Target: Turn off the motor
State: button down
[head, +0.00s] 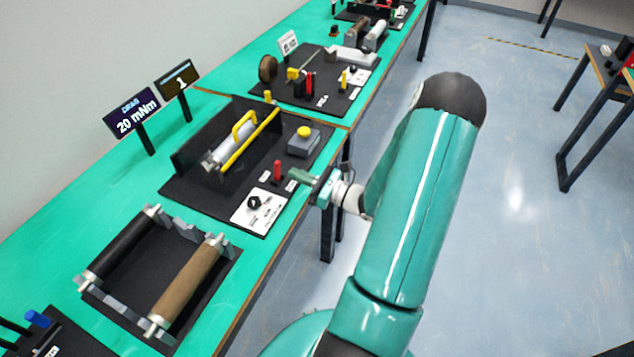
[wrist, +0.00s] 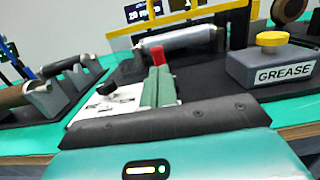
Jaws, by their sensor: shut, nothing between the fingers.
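A red upright lever (head: 278,170) stands on the black station board, near its front edge. Its red top (wrist: 157,54) shows just beyond my fingertips in the wrist view; its lower part is hidden there. A black knob (head: 254,202) sits on a white panel (head: 246,219) beside the lever; it also shows in the wrist view (wrist: 106,89). My gripper (head: 294,174) is shut and empty, with its green fingers (wrist: 159,78) pointing at the lever from the table's front side. I cannot tell whether they touch it. No part is plainly labelled as the motor.
A silver roller (head: 218,154) with a yellow guard (head: 243,130) lies behind the lever. A grey grease box (head: 304,144) with a yellow cap stands to the right. A sign reading "DRAG 20 mNm" (head: 136,118) stands behind. A two-roller frame (head: 130,290) is nearer left.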

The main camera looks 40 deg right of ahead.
aim_at(280, 166)
jog(key=shift+x, duration=1.35)
jog(key=shift+w+a+r+g+h, duration=0.2)
jog(key=shift+w+r+g, duration=0.1)
jog(key=shift+w, duration=0.1)
jog(key=shift+w+a+r+g+h, duration=0.1)
jog(key=shift+w+a+r+g, duration=0.1)
jog(key=shift+w+g, duration=0.15)
jog(key=shift+w, duration=0.1)
jog(key=shift+d+f, duration=0.1)
